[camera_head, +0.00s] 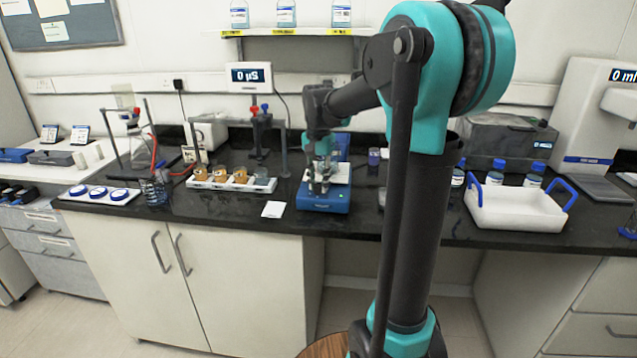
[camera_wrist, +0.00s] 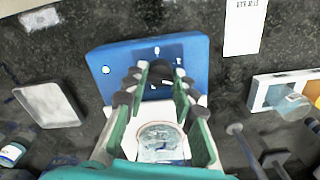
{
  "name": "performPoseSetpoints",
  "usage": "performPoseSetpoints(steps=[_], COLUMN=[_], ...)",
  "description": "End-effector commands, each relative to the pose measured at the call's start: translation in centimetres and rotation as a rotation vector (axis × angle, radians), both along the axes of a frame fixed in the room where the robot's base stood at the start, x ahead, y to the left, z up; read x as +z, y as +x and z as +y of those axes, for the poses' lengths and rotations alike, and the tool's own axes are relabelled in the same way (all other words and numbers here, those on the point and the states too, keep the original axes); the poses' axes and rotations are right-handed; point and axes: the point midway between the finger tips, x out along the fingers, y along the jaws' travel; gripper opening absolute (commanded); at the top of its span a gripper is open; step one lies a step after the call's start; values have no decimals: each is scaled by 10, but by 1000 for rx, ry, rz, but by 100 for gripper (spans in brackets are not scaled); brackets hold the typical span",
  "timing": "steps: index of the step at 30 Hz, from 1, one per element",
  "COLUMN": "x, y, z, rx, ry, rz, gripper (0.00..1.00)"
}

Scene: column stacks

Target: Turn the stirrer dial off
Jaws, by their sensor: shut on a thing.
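The stirrer (camera_head: 325,203) is a blue box with a pale top plate, standing near the bench's front edge. My gripper (camera_head: 319,184) reaches down to it from above. In the wrist view, the blue stirrer front (camera_wrist: 185,52) shows a small green light at its left and a white mark near the middle. The fingertips of my gripper (camera_wrist: 158,78) meet the front face below that mark, at the dark dial, which they mostly hide. A clear glass vessel (camera_wrist: 160,140) stands on the white plate between the finger links.
A rack with amber beakers (camera_head: 232,181) is left of the stirrer, with a white card (camera_head: 272,209) between them. A white tray with blue handles (camera_head: 515,208) and blue-capped bottles stand to the right. A meter reading 0 µS (camera_head: 251,77) is behind.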

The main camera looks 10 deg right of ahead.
Motion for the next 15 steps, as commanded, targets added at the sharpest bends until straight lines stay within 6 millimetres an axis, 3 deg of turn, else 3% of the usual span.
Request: performPoseSetpoints(steps=[15], x=[0], y=[0], z=[0], rx=[491], ry=[0], rz=[0], gripper=[0])
